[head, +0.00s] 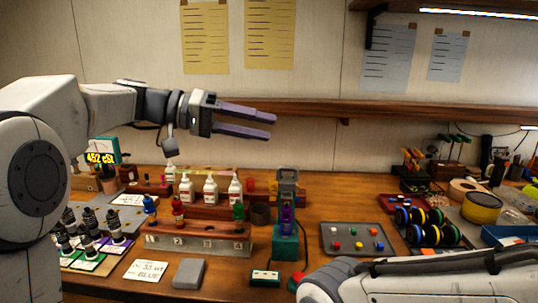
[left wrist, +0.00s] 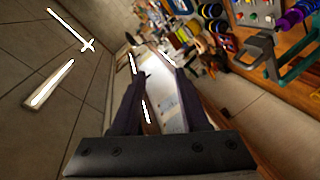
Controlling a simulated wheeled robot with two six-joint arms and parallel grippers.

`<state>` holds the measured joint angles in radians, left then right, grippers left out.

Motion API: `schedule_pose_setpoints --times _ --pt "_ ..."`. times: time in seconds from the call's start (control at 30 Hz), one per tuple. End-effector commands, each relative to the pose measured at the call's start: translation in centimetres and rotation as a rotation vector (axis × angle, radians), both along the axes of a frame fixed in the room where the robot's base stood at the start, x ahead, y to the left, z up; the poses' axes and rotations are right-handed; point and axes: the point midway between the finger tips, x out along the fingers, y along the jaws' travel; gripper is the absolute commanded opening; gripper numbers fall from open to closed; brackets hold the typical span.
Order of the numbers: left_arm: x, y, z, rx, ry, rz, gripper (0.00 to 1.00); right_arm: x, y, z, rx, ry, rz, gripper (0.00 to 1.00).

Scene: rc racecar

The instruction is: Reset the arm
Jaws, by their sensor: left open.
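My left gripper (head: 272,125) is raised in the air above the back of the bench, with its arm coming in from the left in the head view. Its two dark purple fingers are apart and nothing is between them. In the left wrist view its fingers (left wrist: 158,95) show open, with the bench seen tilted beyond them. A white arm link of mine crosses the lower right of the head view; its gripper is out of the frame.
A shelf (head: 400,113) runs along the wall behind the left gripper.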

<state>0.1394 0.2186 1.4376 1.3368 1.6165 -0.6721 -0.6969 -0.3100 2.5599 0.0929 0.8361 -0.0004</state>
Motion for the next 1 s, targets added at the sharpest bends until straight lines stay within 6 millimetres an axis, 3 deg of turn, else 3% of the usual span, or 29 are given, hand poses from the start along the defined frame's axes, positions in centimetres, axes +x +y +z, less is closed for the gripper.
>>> schedule_pose_setpoints --times 0.17,0.27,0.33,0.5,0.6,0.7,0.83,0.97,1.0 --pt "0.7 0.6 -6.3 0.149 0.152 0.119 0.45 0.0 0.0 0.0 0.0 0.0 0.0 0.5" --pt "0.5 1.5 -11.0 0.266 0.248 0.203 0.45 0.0 0.0 0.0 0.0 0.0 0.0 0.5" --pt "-0.1 2.7 -15.2 0.374 0.322 0.272 0.45 0.0 0.0 0.0 0.0 0.0 0.0 0.5" --pt "-3.8 7.4 -26.2 0.709 0.443 0.447 0.45 0.0 0.0 0.0 0.0 0.0 0.0 0.5" --pt "-6.6 10.4 -31.0 0.887 0.444 0.517 0.45 0.0 0.0 0.0 0.0 0.0 0.0 0.5" --pt "-9.1 13.0 -34.3 1.03 0.403 0.558 0.45 0.0 0.0 0.0 0.0 0.0 0.0 0.5" --pt "-11.8 15.2 -37.1 1.153 0.321 0.572 0.45 0.0 0.0 0.0 0.0 0.0 0.0 0.5" --pt "-14.1 16.3 -39.1 1.227 0.226 0.555 0.45 0.0 0.0 -0.2 0.0 0.0 0.0 0.5" --pt "-13.9 15.3 -40.5 1.222 0.216 0.533 0.45 0.0 0.0 -2.0 0.001 -0.001 0.0 0.5"
